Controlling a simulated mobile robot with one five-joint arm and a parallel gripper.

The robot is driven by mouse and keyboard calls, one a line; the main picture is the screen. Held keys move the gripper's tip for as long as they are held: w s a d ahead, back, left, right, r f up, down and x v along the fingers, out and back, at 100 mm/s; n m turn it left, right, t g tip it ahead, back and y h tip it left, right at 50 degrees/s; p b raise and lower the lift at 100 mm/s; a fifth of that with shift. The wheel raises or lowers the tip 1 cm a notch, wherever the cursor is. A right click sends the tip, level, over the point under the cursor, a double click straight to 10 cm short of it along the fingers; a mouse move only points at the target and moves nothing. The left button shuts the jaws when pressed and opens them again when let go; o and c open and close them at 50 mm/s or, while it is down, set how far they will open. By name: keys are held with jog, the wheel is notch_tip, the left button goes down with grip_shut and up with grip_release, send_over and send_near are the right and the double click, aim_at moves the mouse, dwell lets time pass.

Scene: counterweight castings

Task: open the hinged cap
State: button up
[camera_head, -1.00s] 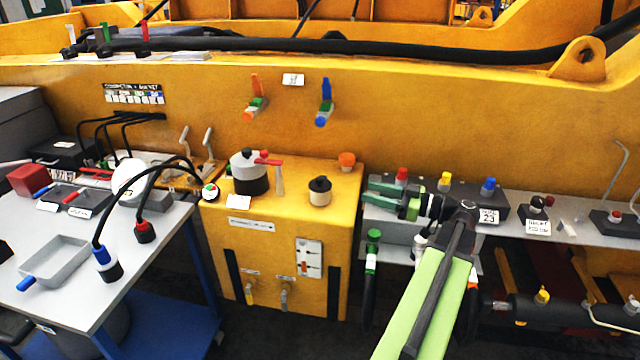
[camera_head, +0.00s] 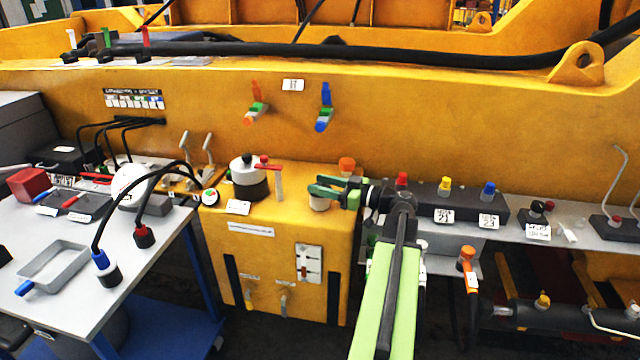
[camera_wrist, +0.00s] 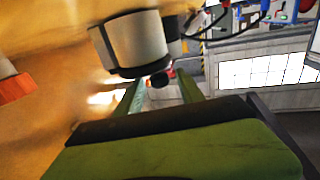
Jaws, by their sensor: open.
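A small beige canister (camera_head: 319,203) stands on top of the yellow cabinet, beside the orange knob. In the head view, my gripper (camera_head: 324,186) covers its dark cap. In the wrist view, the picture is upside down: the pale canister body (camera_wrist: 138,38) is at the top, with the dark cap (camera_wrist: 145,69) and a small black knob (camera_wrist: 160,80) below it. My gripper's green fingers are apart, and the knob appears between their tips. I cannot tell whether they touch it. The cap appears closed; its hinge is not clear.
An orange knob (camera_head: 347,165) is close behind the canister. A black block with coloured buttons (camera_head: 462,206) sits on the right shelf. A grey table (camera_head: 180,230) is at left.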

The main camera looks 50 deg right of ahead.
jog(key=shift+w+a, duration=0.15)
jog(key=shift+w, duration=0.35)
grip_shut()
dwell(1.0)
